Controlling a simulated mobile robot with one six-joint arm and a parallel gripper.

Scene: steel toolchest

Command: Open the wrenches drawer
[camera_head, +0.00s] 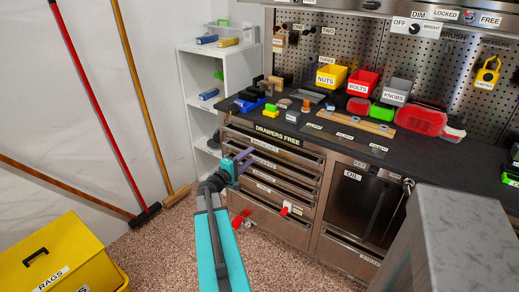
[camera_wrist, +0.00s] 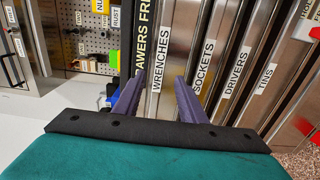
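The wrenches drawer (camera_head: 283,152) is the top drawer of the steel chest, just under the "DRAWERS FREE" strip (camera_head: 277,134). It appears shut, flush with the drawers below. In the wrist view its "WRENCHES" label (camera_wrist: 161,58) shows sideways between my fingertips. My gripper (camera_head: 248,160) is in front of the upper drawers at their left part. In the wrist view my gripper (camera_wrist: 159,77) has its two purple fingers apart with nothing between them but the drawer front behind. I cannot tell whether the fingertips touch the front.
The sockets (camera_wrist: 204,67), drivers (camera_wrist: 236,70) and tins (camera_wrist: 265,77) drawers lie below, apparently shut. A red lever (camera_head: 240,219) is low on the chest. A grey marbled block (camera_head: 465,235) fills the right foreground. Speckled floor (camera_head: 270,262) is clear before the chest.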

